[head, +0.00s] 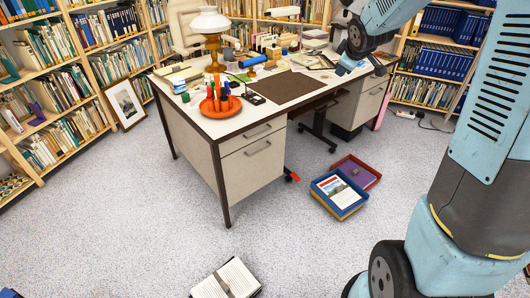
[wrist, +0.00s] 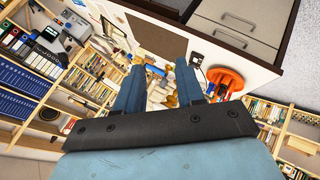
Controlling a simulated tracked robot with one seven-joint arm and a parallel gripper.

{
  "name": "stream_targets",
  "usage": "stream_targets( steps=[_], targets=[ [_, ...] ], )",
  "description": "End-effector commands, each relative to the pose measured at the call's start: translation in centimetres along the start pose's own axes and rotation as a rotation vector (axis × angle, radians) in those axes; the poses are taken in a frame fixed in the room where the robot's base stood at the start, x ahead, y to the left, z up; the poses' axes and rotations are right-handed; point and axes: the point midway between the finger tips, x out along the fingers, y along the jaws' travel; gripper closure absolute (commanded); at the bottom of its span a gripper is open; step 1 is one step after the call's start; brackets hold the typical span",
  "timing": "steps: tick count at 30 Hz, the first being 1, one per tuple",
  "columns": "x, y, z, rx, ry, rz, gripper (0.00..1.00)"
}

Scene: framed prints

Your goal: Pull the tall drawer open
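The desk (head: 225,120) has a left pedestal with a shallow drawer above a tall drawer (head: 245,172), both with a bar handle on the front. The tall drawer looks shut. In the wrist view the tall drawer (wrist: 262,18) is at the upper right, seen upside down and partly cut off by the frame. The right pedestal (head: 368,100) also has drawer fronts. My gripper (head: 345,69) is above the right part of the desk top, away from the tall drawer. In the wrist view my gripper (wrist: 160,82) has its two blue fingers apart, with nothing between them.
An orange tray of bottles (head: 221,104), a brass lamp (head: 211,40) and many small items crowd the desk top. Blue and red boxes (head: 340,194) lie on the floor right of the pedestal; an open book (head: 226,280) lies in front. Floor before the drawers is clear.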

Motion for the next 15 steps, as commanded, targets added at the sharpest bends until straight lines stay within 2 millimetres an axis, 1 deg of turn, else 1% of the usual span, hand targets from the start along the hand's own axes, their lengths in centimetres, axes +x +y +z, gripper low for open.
stream_targets(
  steps=[1, 3, 8, 9, 11, 12, 14, 15],
  targets=[
    [2.2, -0.2, -0.3, -0.042, 0.016, -0.005, 0.62],
    [4.8, -0.4, -0.9, -0.104, 0.046, -0.002, 0.62],
    [10.6, -1.2, -1.9, -0.238, 0.117, 0.006, 0.62],
    [12.0, -1.5, -2.1, -0.27, 0.136, 0.008, 0.62],
    [14.2, -2.1, -2.4, -0.318, 0.164, 0.01, 0.62],
    [15.6, -2.5, -2.5, -0.348, 0.184, 0.012, 0.62],
    [17.7, -3.3, -2.8, -0.394, 0.216, 0.017, 0.62],
    [19.1, -3.9, -2.9, -0.422, 0.237, 0.019, 0.62]
  ],
)
